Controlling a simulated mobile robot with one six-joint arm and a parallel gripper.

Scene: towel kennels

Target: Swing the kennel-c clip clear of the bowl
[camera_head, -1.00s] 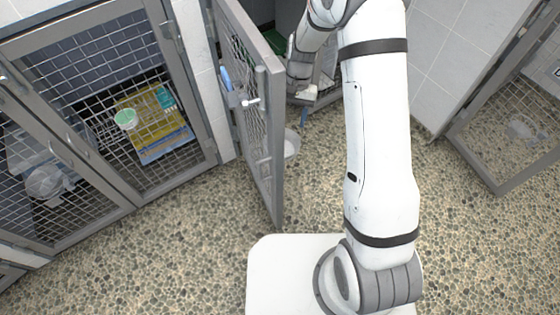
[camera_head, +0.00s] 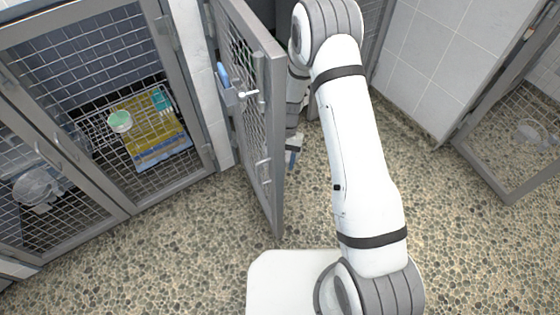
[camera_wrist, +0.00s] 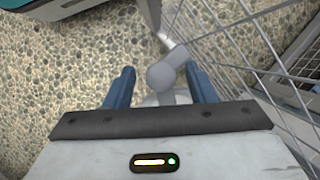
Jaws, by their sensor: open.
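My gripper (camera_wrist: 157,73) is open, its two blue fingers on either side of a grey part with a rounded end (camera_wrist: 161,74), which looks like the clip. I cannot tell whether the fingers touch it. A pale curved surface, probably the bowl (camera_wrist: 178,97), shows partly below and behind the clip. The clip's arm runs up towards the wire mesh (camera_wrist: 240,50). In the head view my gripper (camera_head: 292,155) is low beside the open mesh door (camera_head: 250,110); clip and bowl are not distinguishable there.
The open door's grey frame stands close to the left of my arm. Closed kennels on the left hold a yellow towel (camera_head: 150,125) and a green bowl (camera_head: 120,121). Pebbled floor is clear in front; another mesh door (camera_head: 500,130) stands at right.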

